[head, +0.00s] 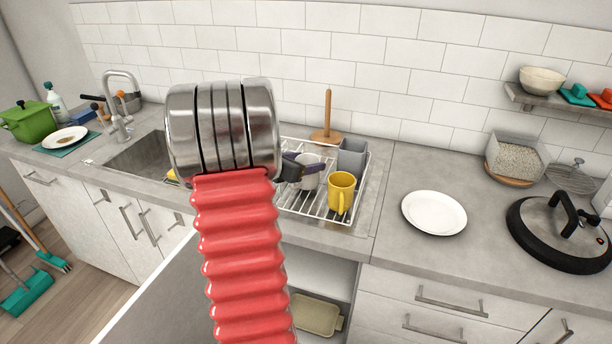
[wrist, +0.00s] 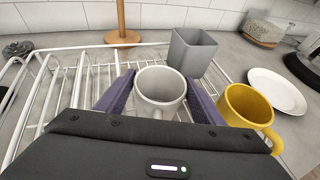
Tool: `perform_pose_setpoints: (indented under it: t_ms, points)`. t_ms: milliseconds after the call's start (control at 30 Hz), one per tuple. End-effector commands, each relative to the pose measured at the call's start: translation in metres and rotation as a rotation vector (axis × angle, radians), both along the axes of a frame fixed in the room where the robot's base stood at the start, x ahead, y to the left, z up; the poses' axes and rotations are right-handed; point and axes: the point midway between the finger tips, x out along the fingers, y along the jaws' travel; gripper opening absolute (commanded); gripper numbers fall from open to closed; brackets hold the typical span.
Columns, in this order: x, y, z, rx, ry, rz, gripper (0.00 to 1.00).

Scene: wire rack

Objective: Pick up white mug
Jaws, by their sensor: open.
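The white mug (wrist: 160,88) stands upright on the white wire rack (wrist: 62,92), between the two purple fingers of my gripper (wrist: 160,96) in the wrist view. The fingers are open, one on each side of the mug; whether they touch it I cannot tell. In the head view the white mug (head: 309,170) is partly hidden behind my gripper (head: 303,165). The lower front of the mug is partly covered by my gripper's body in the wrist view.
A yellow mug (head: 341,190) stands just right of the white mug. A grey square cup (head: 352,156) is behind it. A wooden paper-towel stand (head: 328,120) is further back. A white plate (head: 434,212) lies right of the rack on the counter. The sink (head: 140,155) is left.

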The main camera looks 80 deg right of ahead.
Motion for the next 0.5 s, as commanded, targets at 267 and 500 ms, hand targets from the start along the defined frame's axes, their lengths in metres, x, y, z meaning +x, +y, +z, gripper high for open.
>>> perform_pose_setpoints:
  t_ms: [267,500]
  points:
    - [0.0000,0.0003,0.0000,0.000,0.000,0.000,0.62]
    - [0.0001,0.0004,0.0001,0.000,0.000,0.000,0.59]
